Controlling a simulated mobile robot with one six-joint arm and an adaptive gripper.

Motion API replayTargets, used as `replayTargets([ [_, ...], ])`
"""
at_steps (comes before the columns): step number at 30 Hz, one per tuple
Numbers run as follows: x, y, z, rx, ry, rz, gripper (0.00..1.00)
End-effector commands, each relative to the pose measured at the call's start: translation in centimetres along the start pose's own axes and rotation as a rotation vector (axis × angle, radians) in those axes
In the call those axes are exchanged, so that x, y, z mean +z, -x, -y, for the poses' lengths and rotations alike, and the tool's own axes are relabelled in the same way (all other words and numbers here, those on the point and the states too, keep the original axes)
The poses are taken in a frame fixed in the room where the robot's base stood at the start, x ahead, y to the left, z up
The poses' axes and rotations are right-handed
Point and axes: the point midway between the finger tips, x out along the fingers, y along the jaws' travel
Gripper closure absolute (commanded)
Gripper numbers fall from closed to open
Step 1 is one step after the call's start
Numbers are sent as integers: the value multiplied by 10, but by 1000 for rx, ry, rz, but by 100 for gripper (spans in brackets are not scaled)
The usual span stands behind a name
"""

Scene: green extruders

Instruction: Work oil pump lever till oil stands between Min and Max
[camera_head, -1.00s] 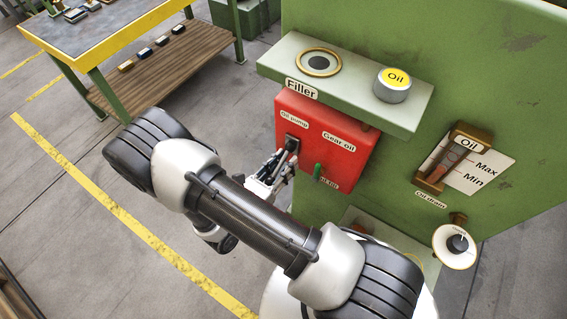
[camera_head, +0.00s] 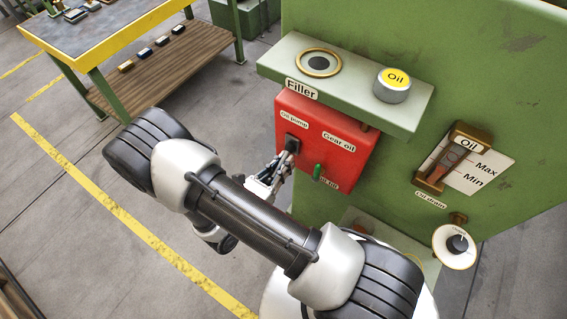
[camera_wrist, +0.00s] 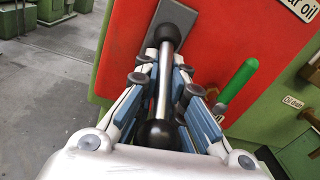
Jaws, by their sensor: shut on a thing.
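The oil pump lever (camera_wrist: 163,85) is a metal rod with a black ball end, on a dark plate on the red pump box (camera_head: 345,150). My gripper (camera_wrist: 163,95) is shut around the rod, its fingers on both sides and the ball between them close to the palm. In the head view my gripper (camera_head: 280,170) is at the box's left side, and the arm hides part of it. The oil gauge (camera_head: 449,163) on the green panel has a reddish window beside a plate marked Max and Min. The exact oil level is too small to tell.
A green handle (camera_head: 317,171) sticks out of the box, right of the lever. A shelf (camera_head: 345,82) with the filler opening (camera_head: 318,62) and an oil cap (camera_head: 392,85) overhangs the box.

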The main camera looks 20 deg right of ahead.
Motion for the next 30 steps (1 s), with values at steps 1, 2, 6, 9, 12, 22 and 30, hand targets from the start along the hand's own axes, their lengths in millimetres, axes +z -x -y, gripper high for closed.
replayTargets([
  [1,1,0,0,1,0,-7,100],
  [2,1,0,0,2,1,-11,100],
  [6,5,2,1,10,3,-52,100],
  [9,10,4,2,19,7,-103,100],
  [12,15,6,3,32,13,-172,100],
  [22,30,11,6,80,35,-454,100],
  [30,38,13,8,118,50,-658,100],
])
